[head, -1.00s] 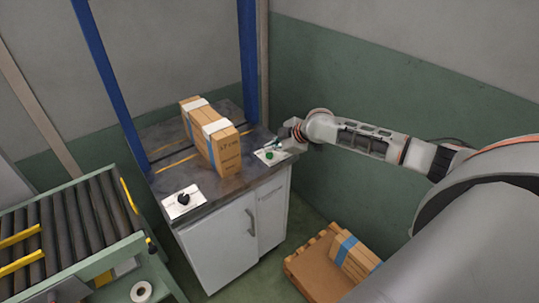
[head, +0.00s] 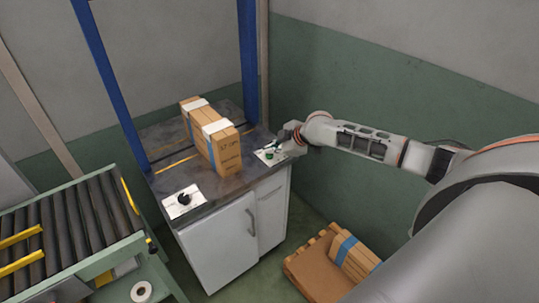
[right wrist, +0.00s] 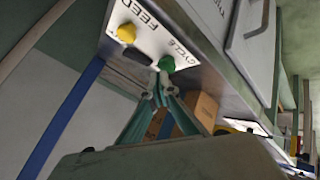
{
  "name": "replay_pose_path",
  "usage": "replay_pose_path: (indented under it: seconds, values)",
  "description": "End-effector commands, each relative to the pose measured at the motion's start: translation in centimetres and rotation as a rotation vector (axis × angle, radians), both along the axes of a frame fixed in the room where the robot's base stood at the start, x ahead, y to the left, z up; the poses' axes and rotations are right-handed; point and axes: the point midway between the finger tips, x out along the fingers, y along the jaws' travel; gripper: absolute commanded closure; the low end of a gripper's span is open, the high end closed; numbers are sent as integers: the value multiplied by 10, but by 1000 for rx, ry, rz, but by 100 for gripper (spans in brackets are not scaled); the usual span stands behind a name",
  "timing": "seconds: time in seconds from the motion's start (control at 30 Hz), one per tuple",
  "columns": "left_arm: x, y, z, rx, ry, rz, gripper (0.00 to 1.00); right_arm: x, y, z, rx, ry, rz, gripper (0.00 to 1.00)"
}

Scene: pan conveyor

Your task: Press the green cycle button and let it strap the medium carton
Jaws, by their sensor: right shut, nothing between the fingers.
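The medium carton (head: 226,152) is brown, with white pieces over its top edges. It stands on the strapping machine's dark top (head: 222,186) between the blue posts; part of it shows in the right wrist view (right wrist: 205,109). The green cycle button (head: 269,155) is on a white panel at the machine's front right corner. In the right wrist view the green button (right wrist: 167,63) sits beside the word CYCLE. My right gripper (right wrist: 163,88) is shut and empty, its fingertips close to the button; I cannot tell whether they touch. My left gripper is out of view.
A yellow button (right wrist: 126,33) marked FEED is on the same panel. A black knob (head: 184,198) is at the machine's front left. A roller conveyor (head: 70,226) stands at left. A pallet (head: 302,267) with strapped cartons lies on the floor at right. Blue posts (head: 110,85) rise beside the carton.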

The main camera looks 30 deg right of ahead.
Motion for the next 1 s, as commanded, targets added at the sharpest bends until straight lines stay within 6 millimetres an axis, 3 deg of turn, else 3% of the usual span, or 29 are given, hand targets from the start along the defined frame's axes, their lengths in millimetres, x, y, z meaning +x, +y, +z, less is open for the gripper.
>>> replay_pose_path:
  seconds: [1.0]
  values:
    - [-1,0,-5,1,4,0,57,0,0,-10,0,1,-1,100]
